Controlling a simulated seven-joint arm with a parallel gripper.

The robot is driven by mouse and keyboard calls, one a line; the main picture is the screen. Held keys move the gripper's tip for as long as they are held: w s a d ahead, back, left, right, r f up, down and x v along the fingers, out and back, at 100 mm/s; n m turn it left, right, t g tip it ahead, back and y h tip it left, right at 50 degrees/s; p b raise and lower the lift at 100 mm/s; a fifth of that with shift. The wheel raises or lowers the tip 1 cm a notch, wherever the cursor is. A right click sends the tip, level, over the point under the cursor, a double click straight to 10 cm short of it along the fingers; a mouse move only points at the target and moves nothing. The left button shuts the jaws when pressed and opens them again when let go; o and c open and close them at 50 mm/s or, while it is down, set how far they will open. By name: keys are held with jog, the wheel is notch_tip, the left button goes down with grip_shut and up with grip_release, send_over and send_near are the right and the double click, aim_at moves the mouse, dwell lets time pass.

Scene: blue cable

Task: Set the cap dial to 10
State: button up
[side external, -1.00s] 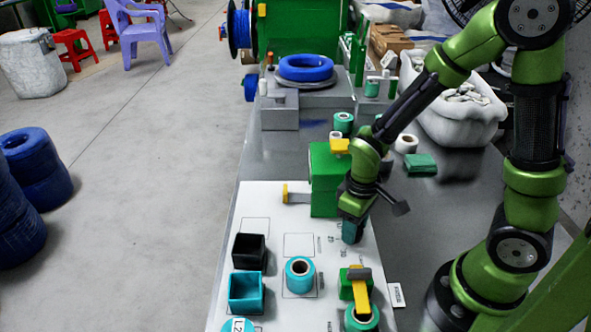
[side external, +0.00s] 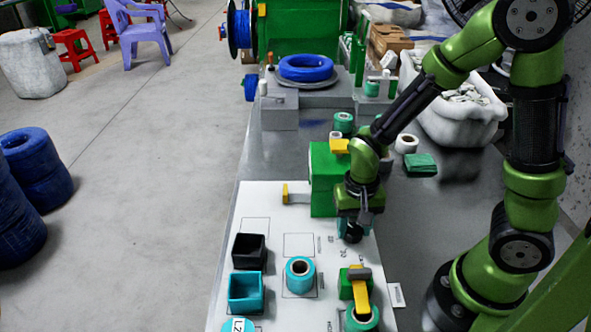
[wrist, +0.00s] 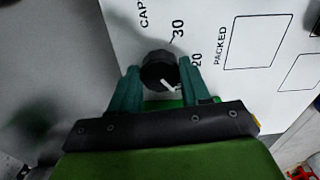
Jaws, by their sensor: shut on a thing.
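The cap dial (wrist: 157,66) is a round black knob with a white pointer line on the white panel (wrist: 222,20). The pointer slants toward the lower right in the wrist view. The marks "30" and "20" and part of the word "CAP" are readable beside it; no "10" mark is visible. My gripper (wrist: 158,80) has its teal fingers on either side of the dial, shut on it. In the side external view my gripper (side external: 351,226) points down at the panel, with the dark dial (side external: 352,237) at its fingertips.
A green box (side external: 322,180) with a yellow part stands just behind my gripper. A teal roll (side external: 300,275), a black bin (side external: 249,251), a teal bin (side external: 246,291) and a yellow lever (side external: 359,292) stand nearer the front. A "PACKED" outline (wrist: 255,42) is bare.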

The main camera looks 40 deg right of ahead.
aim_at(354, 230)
jog(key=shift+m, duration=0.6)
jog(key=o, duration=1.1)
jog(key=shift+c, duration=0.2)
notch_tip(354, 230, up, 17)
